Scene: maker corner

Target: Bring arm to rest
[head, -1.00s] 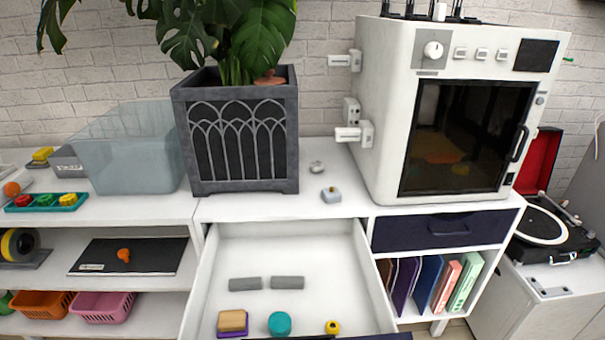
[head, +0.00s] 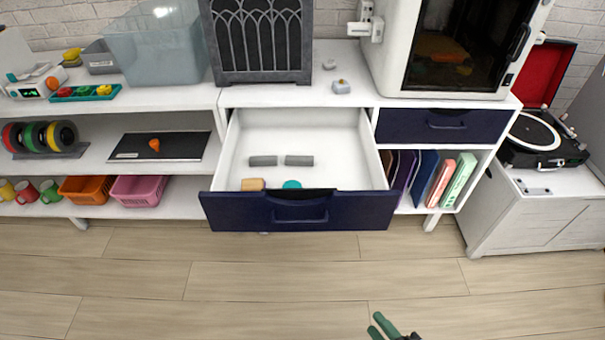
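My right gripper (head: 376,323) shows at the bottom edge of the head view, over the wood floor. Its two green fingers point up and left, with a small gap between them and nothing seen in it. The rest of my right arm is cut off by the frame edge. My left gripper is not in view.
A dark blue drawer (head: 350,210) stands pulled out from the white shelf unit, with grey blocks, a wooden block (head: 252,184) and a teal object (head: 291,184) inside. A turntable (head: 540,140) is at the right. The floor (head: 200,290) in front is clear.

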